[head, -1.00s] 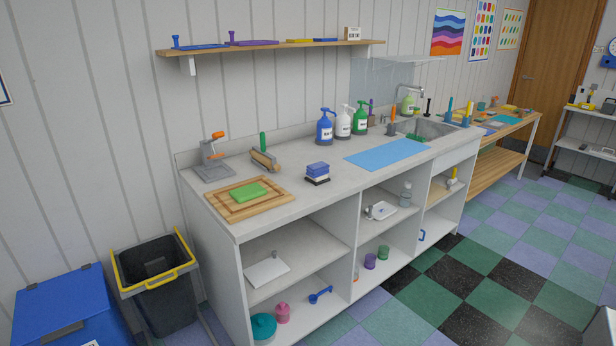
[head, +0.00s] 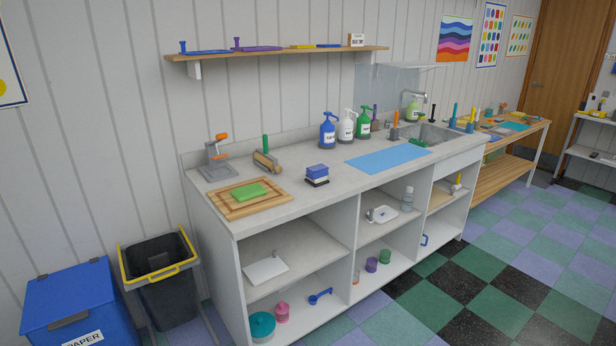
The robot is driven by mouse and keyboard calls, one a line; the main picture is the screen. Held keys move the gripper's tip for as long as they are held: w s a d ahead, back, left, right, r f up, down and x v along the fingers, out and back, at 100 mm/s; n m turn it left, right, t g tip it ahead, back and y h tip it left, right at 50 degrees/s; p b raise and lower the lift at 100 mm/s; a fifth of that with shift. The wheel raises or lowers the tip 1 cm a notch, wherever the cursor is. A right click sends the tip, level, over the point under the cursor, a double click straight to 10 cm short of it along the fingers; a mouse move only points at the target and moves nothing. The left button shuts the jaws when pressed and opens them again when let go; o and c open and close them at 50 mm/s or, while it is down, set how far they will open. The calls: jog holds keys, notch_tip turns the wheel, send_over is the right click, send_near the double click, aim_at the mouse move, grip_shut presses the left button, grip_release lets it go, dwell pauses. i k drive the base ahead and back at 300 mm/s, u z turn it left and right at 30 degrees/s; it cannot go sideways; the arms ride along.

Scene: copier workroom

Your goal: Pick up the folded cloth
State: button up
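A flat green block-like piece (head: 249,192), which looks like the folded cloth, lies on a wooden board (head: 222,211) at the left front of the grey counter (head: 308,202). Its folds are too small to make out. A small blue, white and dark stack (head: 317,175) stands on the counter to its right; I cannot tell what it is made of. My gripper is not in view.
A lever tool (head: 216,157) and a green-handled block (head: 267,160) stand behind the board. Pump bottles (head: 328,130) and a blue mat (head: 388,157) are farther right. A wall shelf (head: 280,52) hangs above. A black bin (head: 162,277) and blue paper bin (head: 72,305) stand left.

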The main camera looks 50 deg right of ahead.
aim_at(314, 172)
jog(key=z, duration=0.1)
jog(key=i, duration=0.95)
jog(key=u, duration=0.05)
